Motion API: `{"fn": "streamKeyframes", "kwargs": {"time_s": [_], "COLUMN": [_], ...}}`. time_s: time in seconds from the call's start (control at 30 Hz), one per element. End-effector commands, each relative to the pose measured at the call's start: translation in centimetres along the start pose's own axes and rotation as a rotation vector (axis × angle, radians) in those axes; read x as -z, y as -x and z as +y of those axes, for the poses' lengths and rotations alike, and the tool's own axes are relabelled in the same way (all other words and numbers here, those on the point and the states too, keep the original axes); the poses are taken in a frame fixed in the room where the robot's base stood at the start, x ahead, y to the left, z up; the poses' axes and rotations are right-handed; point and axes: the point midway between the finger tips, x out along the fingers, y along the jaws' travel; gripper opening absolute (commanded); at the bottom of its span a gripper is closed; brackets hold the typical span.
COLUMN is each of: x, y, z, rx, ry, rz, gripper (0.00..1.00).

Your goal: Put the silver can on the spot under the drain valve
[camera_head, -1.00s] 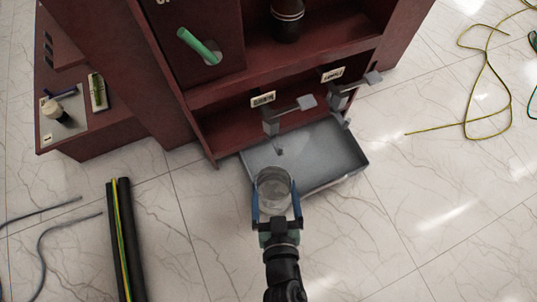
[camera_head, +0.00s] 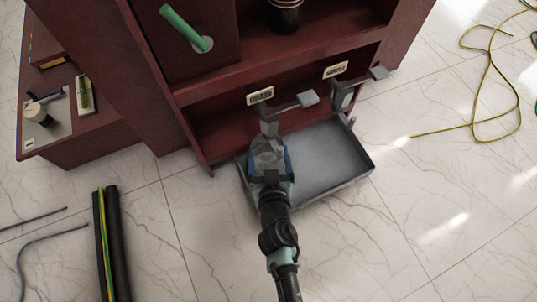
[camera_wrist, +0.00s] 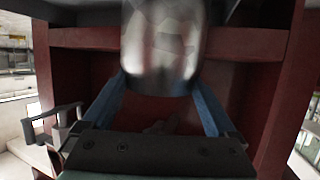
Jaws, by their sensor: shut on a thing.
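My gripper (camera_head: 269,168) is shut on the silver can (camera_wrist: 162,45), with a blue finger on each side of it in the wrist view. In the head view the gripper and can are over the left part of the grey tray (camera_head: 330,165). The can is mostly hidden there. The left valve (camera_head: 269,122), with a grey lever, sits under a label that seems to read drain (camera_head: 260,96). The can appears just below this valve in the picture. I cannot tell whether the can touches the tray. The spot itself is not visible.
A second valve (camera_head: 345,93) with a lever stands to the right, under its own label. The dark red cabinet (camera_head: 215,95) rises behind the tray. Black pipes (camera_head: 112,240) lie on the floor at left, and a yellow-green cable (camera_head: 487,90) at right.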

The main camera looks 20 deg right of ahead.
Motion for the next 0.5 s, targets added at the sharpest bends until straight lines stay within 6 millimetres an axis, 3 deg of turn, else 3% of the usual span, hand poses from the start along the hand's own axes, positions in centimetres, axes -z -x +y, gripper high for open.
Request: {"fn": "streamKeyframes", "kwargs": {"time_s": [0.1, 0.47, 0.5], "x": [-0.40, -0.80, -0.71], "y": [-0.81, -0.90, -0.81], "z": [-0.07, -0.01, 0.00], "rx": [0.002, 0.001, 0.000], "ry": [0.000, 0.000, 0.001], "rz": [0.002, 0.002, 0.000], "gripper": [0.00, 0.00, 1.00]}}
